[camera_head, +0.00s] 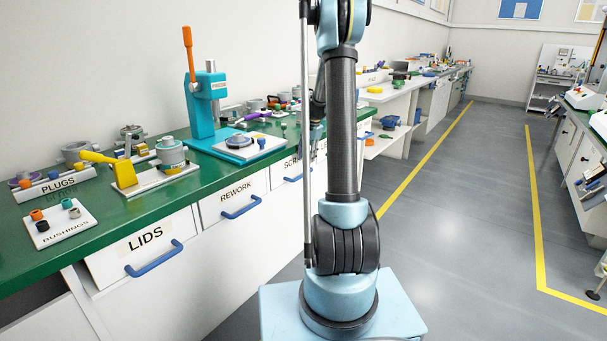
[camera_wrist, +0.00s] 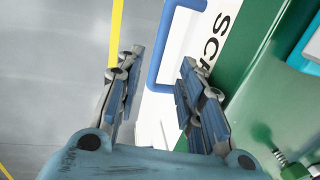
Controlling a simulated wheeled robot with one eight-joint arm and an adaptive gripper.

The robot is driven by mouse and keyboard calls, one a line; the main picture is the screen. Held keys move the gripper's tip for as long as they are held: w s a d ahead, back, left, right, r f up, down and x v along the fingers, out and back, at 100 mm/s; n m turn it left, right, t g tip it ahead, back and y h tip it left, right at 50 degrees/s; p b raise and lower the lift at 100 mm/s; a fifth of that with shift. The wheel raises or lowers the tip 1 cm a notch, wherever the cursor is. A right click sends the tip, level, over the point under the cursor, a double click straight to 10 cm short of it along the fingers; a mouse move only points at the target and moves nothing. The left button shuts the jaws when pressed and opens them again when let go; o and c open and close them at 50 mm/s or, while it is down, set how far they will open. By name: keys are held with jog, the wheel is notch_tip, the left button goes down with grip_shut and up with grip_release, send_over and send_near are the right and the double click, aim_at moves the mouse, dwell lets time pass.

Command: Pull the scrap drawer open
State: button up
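The scrap drawer (camera_head: 281,177) is the white front right of the REWORK drawer in the head view, partly hidden by my arm. It appears closed. In the wrist view its white front (camera_wrist: 202,30) carries the letters "SC", with the rest cut off or covered. Its blue bar handle (camera_wrist: 159,45) shows between and beyond my fingertips. My gripper (camera_wrist: 158,66) is open and empty, one finger on the floor side and one on the bench side of the handle. I see no clear contact.
The green bench top (camera_head: 222,160) lies just above the drawers, with a teal press (camera_head: 206,100) and fixtures on it. The REWORK drawer (camera_head: 233,201) and LIDS drawer (camera_head: 141,246) are closed to the left. Grey floor (camera_head: 455,220) is clear on the right.

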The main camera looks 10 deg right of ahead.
aim_at(303, 174)
jog(key=f, duration=0.5)
jog(key=w+a+f, duration=0.1)
jog(key=f, duration=0.2)
jog(key=shift+f, duration=0.15)
grip_shut()
